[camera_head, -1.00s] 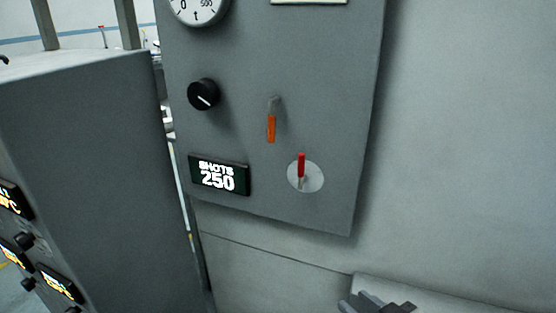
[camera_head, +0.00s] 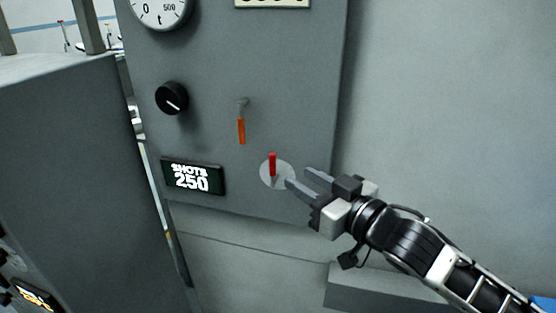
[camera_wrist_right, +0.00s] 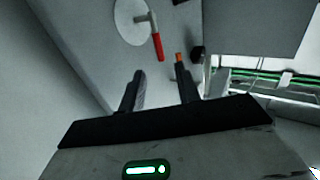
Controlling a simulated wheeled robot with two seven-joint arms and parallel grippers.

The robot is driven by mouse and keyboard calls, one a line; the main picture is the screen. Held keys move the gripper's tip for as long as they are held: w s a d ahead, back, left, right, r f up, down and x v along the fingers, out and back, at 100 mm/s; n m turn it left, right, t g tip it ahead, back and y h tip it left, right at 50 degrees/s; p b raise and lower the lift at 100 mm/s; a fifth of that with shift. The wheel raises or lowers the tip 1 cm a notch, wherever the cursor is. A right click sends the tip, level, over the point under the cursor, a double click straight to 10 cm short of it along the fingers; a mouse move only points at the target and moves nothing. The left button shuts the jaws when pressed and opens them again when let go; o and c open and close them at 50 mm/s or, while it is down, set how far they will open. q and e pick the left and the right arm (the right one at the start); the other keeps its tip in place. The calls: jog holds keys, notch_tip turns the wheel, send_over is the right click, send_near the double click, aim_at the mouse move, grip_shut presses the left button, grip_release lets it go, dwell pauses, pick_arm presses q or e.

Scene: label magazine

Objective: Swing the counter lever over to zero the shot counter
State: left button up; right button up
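The counter lever with a red handle (camera_head: 272,163) stands upright on a pale round plate (camera_head: 264,174) low on the grey panel. The SHOTS display (camera_head: 193,177) to its left reads 250. My right gripper (camera_head: 298,178) is open and empty, just right of the lever, fingers pointing left at the plate. In the right wrist view the red lever (camera_wrist_right: 157,46) lies ahead of the open right gripper (camera_wrist_right: 160,88), apart from both fingers. My left gripper is not in view.
An orange-handled lever (camera_head: 241,130) hangs above the red one, and a black knob (camera_head: 171,98) sits to its upper left. A round gauge (camera_head: 160,10) is at the top. A grey cabinet (camera_head: 75,170) stands at left. A ledge (camera_head: 375,292) runs below the right arm.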

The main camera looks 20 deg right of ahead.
aim_at(274, 163)
jog(key=p+x, duration=0.1)
jog(key=x, duration=0.6)
jog(key=shift+w+a, duration=0.15)
jog(key=shift+w, duration=0.2)
jog(key=shift+c, duration=0.3)
grip_shut()
